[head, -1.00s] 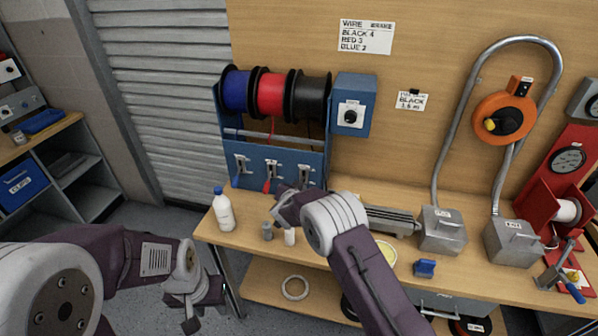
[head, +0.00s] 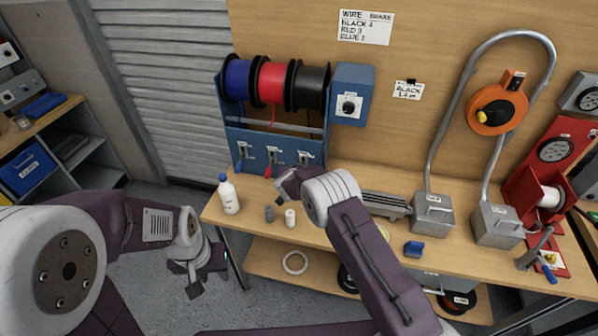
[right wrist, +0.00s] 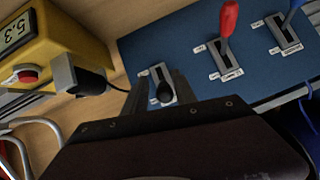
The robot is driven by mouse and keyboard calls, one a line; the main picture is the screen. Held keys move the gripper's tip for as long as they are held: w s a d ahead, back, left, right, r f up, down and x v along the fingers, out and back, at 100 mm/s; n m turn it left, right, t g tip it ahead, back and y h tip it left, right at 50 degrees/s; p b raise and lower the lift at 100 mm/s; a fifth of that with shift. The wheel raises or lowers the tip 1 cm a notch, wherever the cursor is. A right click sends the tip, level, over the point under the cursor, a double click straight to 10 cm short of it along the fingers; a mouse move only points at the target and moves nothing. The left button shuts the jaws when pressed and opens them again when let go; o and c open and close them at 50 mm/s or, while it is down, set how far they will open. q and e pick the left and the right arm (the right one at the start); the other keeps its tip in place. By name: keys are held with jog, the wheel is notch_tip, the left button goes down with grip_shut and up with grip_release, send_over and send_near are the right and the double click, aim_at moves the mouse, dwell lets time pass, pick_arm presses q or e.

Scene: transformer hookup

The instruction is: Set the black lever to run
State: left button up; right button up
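The black lever (right wrist: 165,93) is on the blue spool rack (right wrist: 195,75). In the right wrist view I see its dark knob nearly end-on. The two fingers of my right gripper (right wrist: 161,96) stand on either side of the knob, apart, with a gap between them. I cannot tell whether either finger touches it.
Red (right wrist: 228,22) and blue (right wrist: 291,14) levers stand beside the black one. A yellow meter (right wrist: 28,48) with a cable is close by. A white bottle (head: 229,196) and small cylinders (head: 290,218) stand on the bench near my right wrist.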

dwell(0.3)
jog(key=b+v, duration=0.1)
jog(key=v, duration=0.8)
